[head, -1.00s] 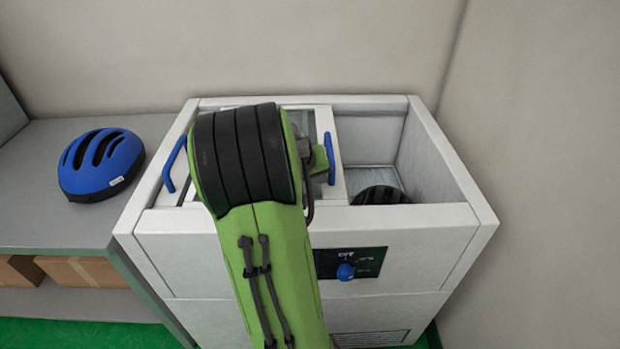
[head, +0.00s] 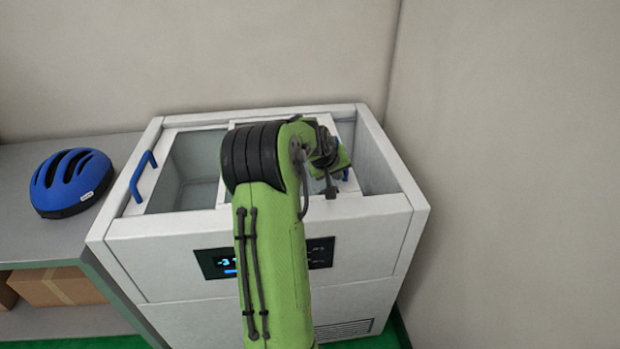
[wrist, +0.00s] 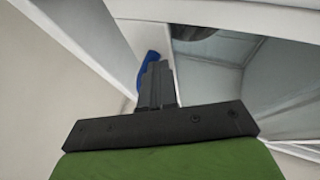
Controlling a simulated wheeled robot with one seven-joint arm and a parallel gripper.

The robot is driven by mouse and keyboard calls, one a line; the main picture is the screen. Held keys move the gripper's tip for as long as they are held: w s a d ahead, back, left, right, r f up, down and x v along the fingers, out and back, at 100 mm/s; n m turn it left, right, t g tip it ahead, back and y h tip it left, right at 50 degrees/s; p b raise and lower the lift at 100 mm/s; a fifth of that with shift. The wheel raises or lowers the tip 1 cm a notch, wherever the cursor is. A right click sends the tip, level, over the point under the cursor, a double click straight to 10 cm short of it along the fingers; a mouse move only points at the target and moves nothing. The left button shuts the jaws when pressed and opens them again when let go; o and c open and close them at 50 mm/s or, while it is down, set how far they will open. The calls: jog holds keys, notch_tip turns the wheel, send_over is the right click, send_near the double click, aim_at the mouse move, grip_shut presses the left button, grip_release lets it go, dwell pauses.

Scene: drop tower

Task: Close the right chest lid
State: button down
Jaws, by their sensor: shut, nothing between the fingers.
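The white chest (head: 150,250) stands against the wall with sliding glass lids on top. The right lid (head: 230,140) has a pale frame and a blue handle (head: 345,173) at its right edge, partly hidden by my arm. A gap stays open between this lid and the chest's right wall. The left lid's blue handle (head: 142,175) is at the chest's left side. My gripper is shut and empty; in the wrist view its fingertips (wrist: 158,68) are beside the right lid's blue handle (wrist: 150,62), overlapping it in the picture. I cannot tell whether they touch.
A blue helmet (head: 72,182) lies on the grey shelf (head: 30,240) at left, with a cardboard box (head: 65,287) below. The room's walls are close behind and to the right of the chest. A dark round item (wrist: 193,30) shows through the glass in the wrist view.

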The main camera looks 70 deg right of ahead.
jog(key=s+d+p, duration=0.1)
jog(key=s+d, duration=0.4)
jog(key=s, duration=0.5)
jog(key=shift+d+p, duration=0.2)
jog(key=shift+p, duration=0.1)
